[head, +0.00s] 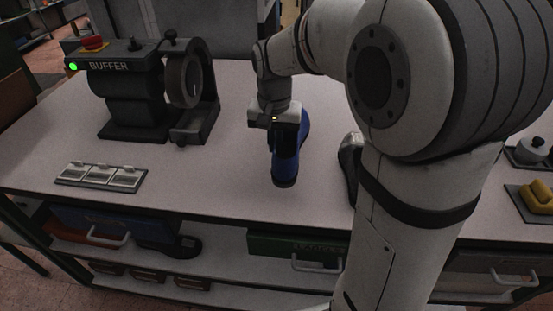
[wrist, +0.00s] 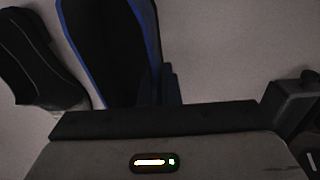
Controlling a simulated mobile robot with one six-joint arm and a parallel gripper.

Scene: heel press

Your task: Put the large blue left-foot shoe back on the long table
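A blue shoe (head: 286,168) with a dark opening is on the long table (head: 230,175), its near end toward the front edge. I cannot tell which foot it fits. My gripper (head: 273,140) points down at the shoe and overlaps its far part. In the wrist view the shoe's dark inside and blue rim (wrist: 148,28) fill the upper middle. Dark finger parts (wrist: 165,88) lie against or beside the shoe's edge. Whether they are closed on it is hidden.
A dark shoe (head: 348,165) stands to the right, partly behind my arm; a dark shoe (wrist: 38,60) also shows in the wrist view. The buffer machine (head: 122,95) and a switch panel (head: 100,177) are left. A yellow object (head: 537,196) is far right. Drawers (head: 295,248) are below.

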